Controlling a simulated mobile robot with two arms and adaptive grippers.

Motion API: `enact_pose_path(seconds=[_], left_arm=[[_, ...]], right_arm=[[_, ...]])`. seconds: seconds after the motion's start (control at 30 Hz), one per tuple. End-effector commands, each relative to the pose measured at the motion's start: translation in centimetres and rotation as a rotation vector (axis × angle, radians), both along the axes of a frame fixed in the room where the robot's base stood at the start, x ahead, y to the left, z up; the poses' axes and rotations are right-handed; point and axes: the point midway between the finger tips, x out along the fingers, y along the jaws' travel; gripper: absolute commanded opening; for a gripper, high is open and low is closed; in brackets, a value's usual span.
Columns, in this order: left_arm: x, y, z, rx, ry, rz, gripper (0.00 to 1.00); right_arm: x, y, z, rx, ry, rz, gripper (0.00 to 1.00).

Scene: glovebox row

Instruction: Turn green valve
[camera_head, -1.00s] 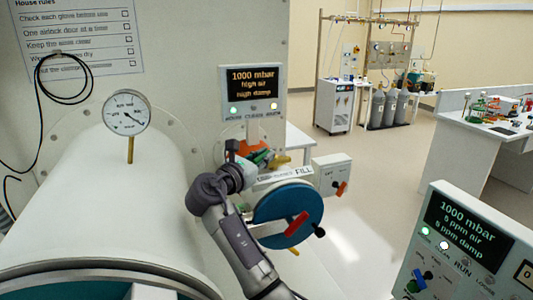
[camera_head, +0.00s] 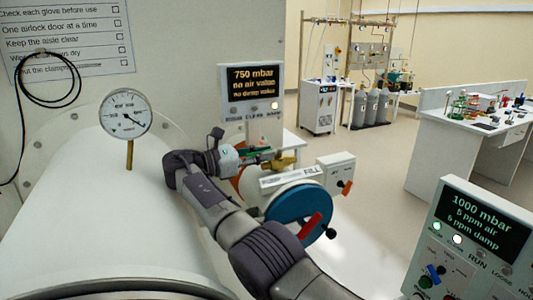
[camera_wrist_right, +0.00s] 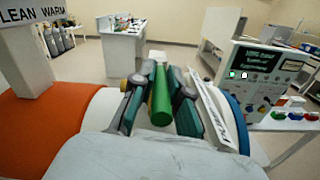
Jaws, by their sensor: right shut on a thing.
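The green valve handle (camera_wrist_right: 161,97) shows clearly in the right wrist view as a green bar standing between the two fingers of my right gripper (camera_wrist_right: 155,92). The fingers lie along both sides of it, and the gripper is shut on it. In the head view my right gripper (camera_head: 258,156) is at the valve, just below the small display, and mostly covers the handle. A brass valve part (camera_head: 283,163) shows just right of the fingers. My left gripper is not in view.
The small display (camera_head: 252,92) above reads 750 mbar, no air value, no damp value. A blue round door (camera_head: 298,203) with a red handle (camera_head: 309,225) is close below right. A dial gauge (camera_head: 126,113) stands on the white cylinder at left. Another panel (camera_head: 478,235) is at lower right.

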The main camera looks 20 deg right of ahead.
Motion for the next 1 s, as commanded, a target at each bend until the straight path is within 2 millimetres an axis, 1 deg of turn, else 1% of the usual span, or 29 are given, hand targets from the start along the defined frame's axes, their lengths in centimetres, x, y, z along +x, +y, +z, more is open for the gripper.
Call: enact_pose_path(seconds=[0.03, 0.13, 0.47, 0.5, 0.63, 0.9, 1.0], left_arm=[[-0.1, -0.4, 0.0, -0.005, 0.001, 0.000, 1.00], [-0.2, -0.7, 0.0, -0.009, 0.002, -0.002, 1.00], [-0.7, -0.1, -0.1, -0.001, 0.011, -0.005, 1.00], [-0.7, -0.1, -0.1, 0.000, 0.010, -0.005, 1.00], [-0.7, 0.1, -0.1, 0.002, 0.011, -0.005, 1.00], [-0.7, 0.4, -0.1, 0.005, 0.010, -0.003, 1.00], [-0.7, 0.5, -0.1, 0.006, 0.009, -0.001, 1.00]], right_arm=[[0.0, 0.1, 0.1, 0.001, 0.000, 0.000, 0.00], [0.0, 0.2, 0.1, 0.002, 0.000, -0.005, 0.00], [0.0, 0.2, 0.0, 0.003, 0.000, -0.005, 0.00], [0.0, 0.2, 0.0, 0.003, 0.000, -0.005, 0.18], [-0.1, 0.2, 0.0, 0.003, 0.000, -0.005, 0.40], [-0.1, 0.2, 0.0, 0.002, 0.001, -0.007, 0.40], [-0.1, 0.2, 0.5, 0.002, -0.001, -0.007, 0.40]])
